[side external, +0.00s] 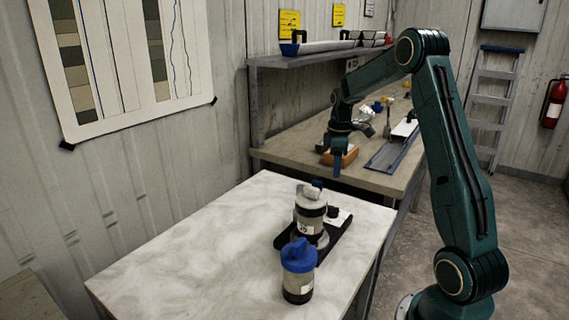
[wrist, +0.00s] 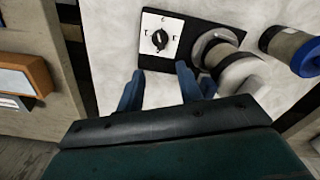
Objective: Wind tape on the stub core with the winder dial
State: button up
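The winder is a black base (side external: 282,240) on the pale marbled table. The stub core (side external: 311,215), a light cylinder with a dark band and a blue and white piece on top, stands upright on it. It also shows at the right of the wrist view (wrist: 238,74). The winder dial is a black knob (wrist: 160,39) on a white plate with marks around it; it shows small beside the core in the side view (side external: 333,211). My gripper (side external: 337,160) hangs above and behind the winder. In the wrist view its blue fingers (wrist: 160,88) are apart and empty, short of the dial.
A blue-capped liner (side external: 298,270) stands on the table (side external: 180,250) in front of the winder. The table's left side is clear. Behind is a workbench (side external: 290,146) with an orange-brown box (side external: 340,157), a long tray (side external: 388,155) and a shelf (side external: 320,57) above.

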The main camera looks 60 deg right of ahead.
aim_at(333, 211)
jog(key=shift+f, duration=0.15)
notch_tip(333, 211, down, 14)
jog(key=shift+r, duration=0.25)
dwell(0.6)
grip_shut()
